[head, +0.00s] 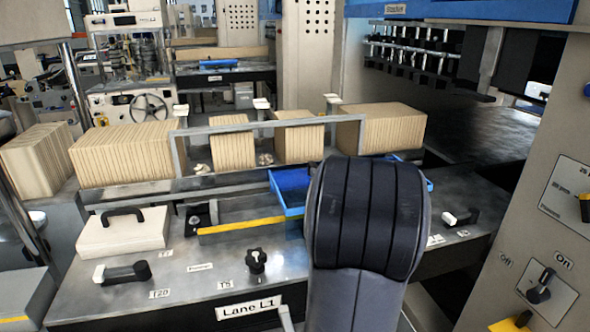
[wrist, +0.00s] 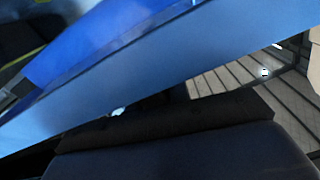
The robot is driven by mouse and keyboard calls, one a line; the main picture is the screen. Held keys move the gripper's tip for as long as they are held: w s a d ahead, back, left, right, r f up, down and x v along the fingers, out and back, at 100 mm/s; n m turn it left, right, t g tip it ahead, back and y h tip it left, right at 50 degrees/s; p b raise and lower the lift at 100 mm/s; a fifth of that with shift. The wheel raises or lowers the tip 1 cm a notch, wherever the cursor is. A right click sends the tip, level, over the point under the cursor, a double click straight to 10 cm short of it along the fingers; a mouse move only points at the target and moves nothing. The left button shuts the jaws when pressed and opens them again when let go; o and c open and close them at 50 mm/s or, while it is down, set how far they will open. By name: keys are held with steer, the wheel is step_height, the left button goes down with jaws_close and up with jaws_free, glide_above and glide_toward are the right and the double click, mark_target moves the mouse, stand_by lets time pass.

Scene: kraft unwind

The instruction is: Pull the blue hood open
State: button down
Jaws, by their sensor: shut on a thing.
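The blue hood (head: 291,181) shows in the head view on the machine deck, partly hidden behind my dark arm. It has a raised blue rim, and a bit more blue shows to the right of the arm. In the wrist view a blue panel (wrist: 180,68), which looks like the hood, runs diagonally across the picture at close range. My gripper (wrist: 165,125) shows as a dark shape at the bottom of the wrist view, right against the blue panel. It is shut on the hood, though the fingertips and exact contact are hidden. In the head view my arm covers the gripper.
A yellow bar (head: 245,226) lies left of the hood. A white box with a black handle (head: 122,232), a black knob (head: 256,260) and a lever (head: 460,217) stand on the deck. Upright cardboard stacks (head: 122,153) line the back. A control panel (head: 545,285) is at right.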

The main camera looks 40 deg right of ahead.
steer(key=s+d+p, duration=0.1)
steer(key=d, duration=0.1)
steer(key=s+d, duration=0.1)
steer(key=d, duration=0.2)
steer(key=s+d+p, duration=0.1)
steer(key=s+d, duration=0.1)
steer(key=d, duration=0.1)
steer(key=shift+d+r+p, duration=0.1)
steer(key=shift+r+p, duration=0.1)
steer(key=shift+p, duration=0.1)
steer(key=c, duration=1.4)
jaws_free()
steer(key=shift+f, duration=0.15)
steer(key=shift+o, duration=0.2)
steer(key=b+v, duration=0.2)
steer(key=v, duration=0.8)
steer(key=shift+s+a, duration=0.25)
steer(key=shift+s, duration=0.1)
steer(key=shift+w, duration=0.1)
